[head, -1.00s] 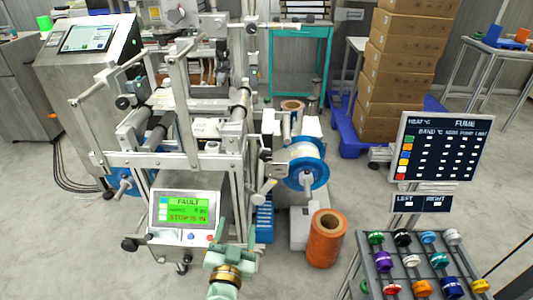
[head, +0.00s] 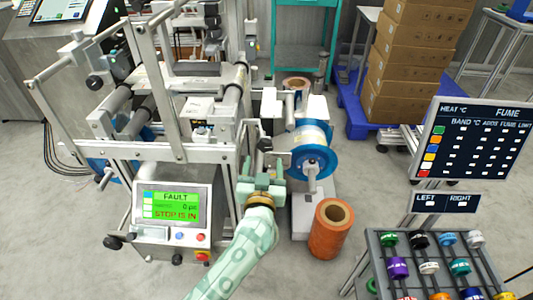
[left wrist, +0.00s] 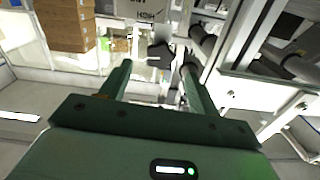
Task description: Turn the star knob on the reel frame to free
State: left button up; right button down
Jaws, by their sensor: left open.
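The reel frame (head: 170,151) is a metal machine frame with rollers and bars. A dark knob (head: 265,145), which looks like the star knob, is on its right side beside the blue-flanged reel (head: 312,160). My left gripper (head: 262,172) is open and empty, just below and in front of this knob in the head view. In the left wrist view a dark knob (left wrist: 160,52) shows beyond and between the two open fingers (left wrist: 157,72). I cannot tell whether they touch it. The knob's setting is too small to read. My right gripper is out of view.
A control panel (head: 172,207) shows FAULT and STOP IS IN. An orange roll (head: 331,230) stands on the floor at right. A sign board (head: 480,145) and a rack of coloured spools (head: 395,262) are further right. Stacked cartons (head: 403,60) stand behind.

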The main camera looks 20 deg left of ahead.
aim_at(265, 148)
pick_arm(q)
jog(key=x, duration=0.1)
jog(key=b+x, duration=0.1)
jog(key=x, duration=0.3)
jog(key=shift+f+b, duration=0.25)
jog(key=shift+b, duration=0.15)
jog(key=shift+w+a+r, duration=0.1)
jog(key=shift+w+r, duration=0.15)
jog(key=shift+w, duration=0.25)
jog(key=c, duration=1)
